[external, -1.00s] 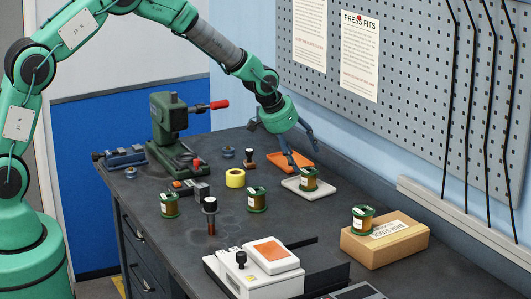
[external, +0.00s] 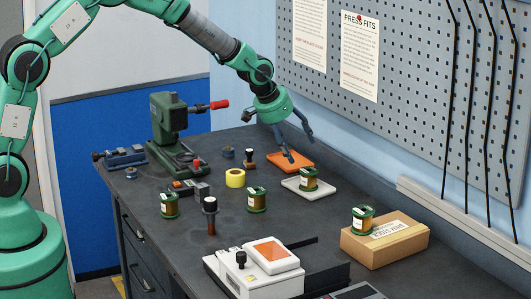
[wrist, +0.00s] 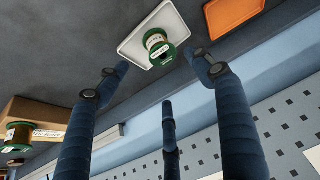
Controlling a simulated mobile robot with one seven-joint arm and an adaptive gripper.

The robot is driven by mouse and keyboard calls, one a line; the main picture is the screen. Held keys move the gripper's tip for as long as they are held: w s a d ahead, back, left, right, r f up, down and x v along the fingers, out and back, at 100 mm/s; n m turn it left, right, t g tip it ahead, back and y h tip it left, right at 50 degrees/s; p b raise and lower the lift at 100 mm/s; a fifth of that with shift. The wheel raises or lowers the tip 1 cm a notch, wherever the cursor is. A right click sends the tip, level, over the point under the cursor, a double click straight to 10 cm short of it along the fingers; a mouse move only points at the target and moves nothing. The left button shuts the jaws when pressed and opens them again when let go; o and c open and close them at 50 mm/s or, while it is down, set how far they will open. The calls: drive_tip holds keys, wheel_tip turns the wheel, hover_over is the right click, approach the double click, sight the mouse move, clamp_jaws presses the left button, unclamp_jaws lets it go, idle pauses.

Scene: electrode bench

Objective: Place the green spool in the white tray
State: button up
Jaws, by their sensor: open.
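A green-flanged spool (external: 309,181) with copper-coloured winding stands upright in the white tray (external: 290,184), near the tray's far right part. The wrist view also shows this spool (wrist: 158,46) in the white tray (wrist: 136,50). My gripper (external: 301,148) is open and empty, above and a little behind the tray, apart from the spool. In the wrist view the spread fingers (wrist: 158,76) frame the spool from a distance. Similar green spools stand on the bench at left (external: 169,206) and middle (external: 257,200), and on a cardboard box (external: 362,220).
An orange tray (external: 295,160) lies behind the white one. A yellow tape roll (external: 235,178), a dark stamp (external: 249,158) and a green press (external: 174,135) are to the left. A white machine (external: 255,270) and the cardboard box (external: 388,242) are in front. A pegboard wall rises behind.

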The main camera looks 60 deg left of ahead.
drive_tip(key=shift+r, duration=0.1)
drive_tip(key=s+d+r+m, duration=0.1)
drive_tip(key=s+d+r, duration=0.1)
drive_tip(key=s+r, duration=1.05)
drive_tip(key=s+d+r, duration=0.3)
drive_tip(key=s+r, duration=0.9)
drive_tip(key=s, duration=0.2)
drive_tip(key=s+d+r+m, duration=0.1)
drive_tip(key=s+d, duration=0.2)
drive_tip(key=s, duration=2.8)
drive_tip(key=shift+s+h, duration=0.15)
drive_tip(key=shift+h, duration=0.25)
